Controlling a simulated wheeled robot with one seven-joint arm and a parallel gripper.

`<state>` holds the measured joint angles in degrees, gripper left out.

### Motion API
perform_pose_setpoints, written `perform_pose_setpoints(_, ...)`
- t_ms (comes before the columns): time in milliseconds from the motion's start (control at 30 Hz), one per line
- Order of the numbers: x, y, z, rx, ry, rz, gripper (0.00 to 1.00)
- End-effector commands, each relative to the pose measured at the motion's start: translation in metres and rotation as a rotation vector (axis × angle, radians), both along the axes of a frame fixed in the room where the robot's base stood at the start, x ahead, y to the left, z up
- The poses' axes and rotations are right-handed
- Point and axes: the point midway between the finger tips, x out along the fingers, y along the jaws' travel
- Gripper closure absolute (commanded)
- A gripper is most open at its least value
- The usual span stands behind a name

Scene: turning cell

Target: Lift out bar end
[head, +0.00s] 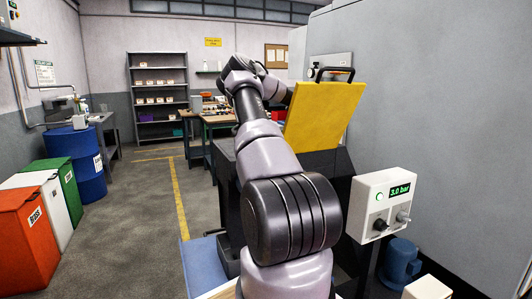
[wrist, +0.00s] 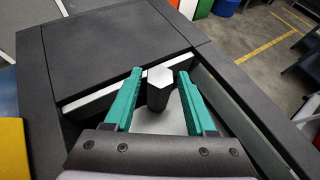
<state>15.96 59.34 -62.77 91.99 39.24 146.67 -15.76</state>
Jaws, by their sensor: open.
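The bar end (wrist: 158,92) is a short hexagonal dark grey piece with a pale end face. In the wrist view it stands up in the opening of a dark housing, between my fingers. My gripper (wrist: 160,76) has two teal fingers, spread one on each side of the bar end, with a gap showing on both sides. The lower part of the bar end is not clear. In the head view a yellow lid (head: 322,115) with a black handle is raised, and my gripper and the bar end are hidden behind my arm and the lid.
The dark housing's rim (wrist: 240,118) borders the opening closely on the right. A control box (head: 383,205) reading 3.0 bar and a blue motor (head: 400,262) are at right. Red (head: 24,240), white and green bins and a blue drum (head: 78,165) stand left. The floor between is clear.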

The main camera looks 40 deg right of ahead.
Motion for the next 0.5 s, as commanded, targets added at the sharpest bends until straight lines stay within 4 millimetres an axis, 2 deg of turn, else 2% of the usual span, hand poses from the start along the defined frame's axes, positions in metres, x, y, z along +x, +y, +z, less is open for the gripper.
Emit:
perform_pose_setpoints(200, 0.0006, 0.0005, -0.0003, -0.001, -0.001, 0.000, 0.44)
perform_pose_setpoints(333, 0.0005, 0.0004, -0.0002, -0.001, -0.001, 0.000, 0.94)
perform_pose_setpoints(367, 0.0005, 0.0004, -0.0002, -0.001, -0.001, 0.000, 1.00)
perform_pose_setpoints(500, 0.0004, 0.0004, -0.0002, -0.001, -0.001, 0.000, 1.00)
